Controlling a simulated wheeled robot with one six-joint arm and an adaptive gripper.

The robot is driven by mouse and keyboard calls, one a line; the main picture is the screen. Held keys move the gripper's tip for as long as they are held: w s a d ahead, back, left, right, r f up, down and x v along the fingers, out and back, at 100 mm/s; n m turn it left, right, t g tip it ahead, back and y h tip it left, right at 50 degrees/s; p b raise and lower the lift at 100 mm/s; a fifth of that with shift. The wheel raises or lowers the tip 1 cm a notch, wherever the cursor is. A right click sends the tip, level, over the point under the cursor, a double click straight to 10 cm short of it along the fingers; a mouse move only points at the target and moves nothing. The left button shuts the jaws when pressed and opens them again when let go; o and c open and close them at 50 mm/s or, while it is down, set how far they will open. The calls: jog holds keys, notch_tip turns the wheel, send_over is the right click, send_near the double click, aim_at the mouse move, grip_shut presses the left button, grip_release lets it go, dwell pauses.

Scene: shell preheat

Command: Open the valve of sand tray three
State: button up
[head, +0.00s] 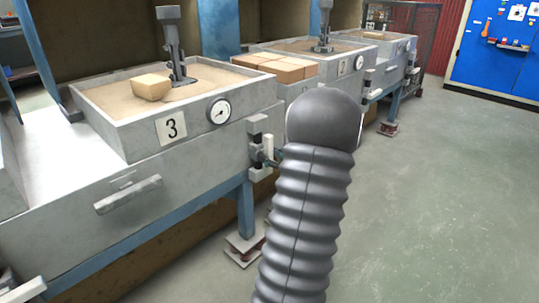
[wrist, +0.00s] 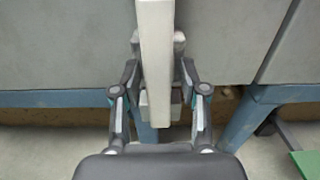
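Sand tray three (head: 165,135) is the grey box on the left with a "3" label and a round gauge. Its valve (head: 254,130) is at the tray's right front corner, partly hidden behind my arm. In the wrist view the pale valve handle (wrist: 156,60) stands upright between the fingers of my gripper (wrist: 159,72). The fingers are apart, one on each side of the handle, with a small gap visible at both sides. In the head view my arm hides most of the gripper.
A sand-coloured block (head: 151,87) lies in tray three. Blue legs (head: 245,208) support the trays. The green floor (head: 440,190) at right is clear. A blue tool board (head: 495,50) is at the back.

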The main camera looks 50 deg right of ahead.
jog(key=shift+s+d, duration=0.1)
jog(key=shift+s, duration=0.05)
jog(key=shift+w, duration=0.2)
jog(key=s+a, duration=0.2)
jog(key=s, duration=1)
